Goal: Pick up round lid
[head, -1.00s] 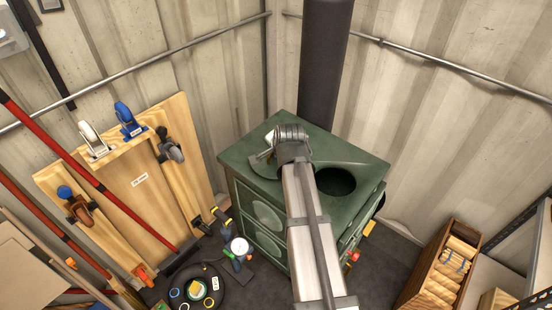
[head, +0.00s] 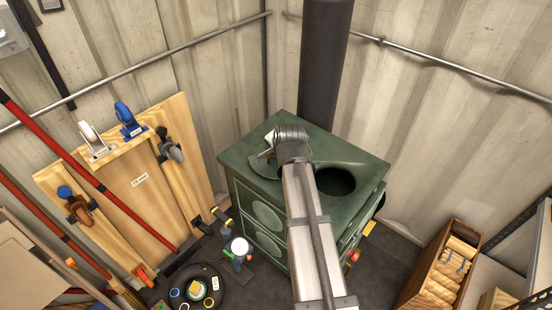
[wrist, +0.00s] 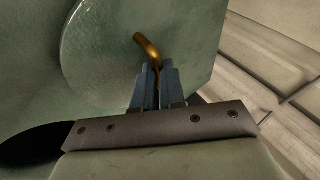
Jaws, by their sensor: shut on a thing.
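The round lid (wrist: 110,60) is a green-grey disc with a bent brass handle (wrist: 148,46), seen in the wrist view. In the head view part of the lid (head: 262,166) shows at the left of the green stove top (head: 350,157), mostly hidden behind my arm. My gripper (wrist: 157,72) is shut on the brass handle, with its blue-grey fingers on either side of the handle's lower end. I cannot tell whether the lid touches the stove top or is just above it. A dark round hole (head: 335,181) is open in the stove top right of my arm.
A black stove pipe (head: 324,60) rises behind the stove. Wooden boards with clamps (head: 140,180) lean at the left. A dark round tray of small items (head: 210,290) lies on the floor, and a wooden crate (head: 415,290) stands at the right. Metal walls close the corner.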

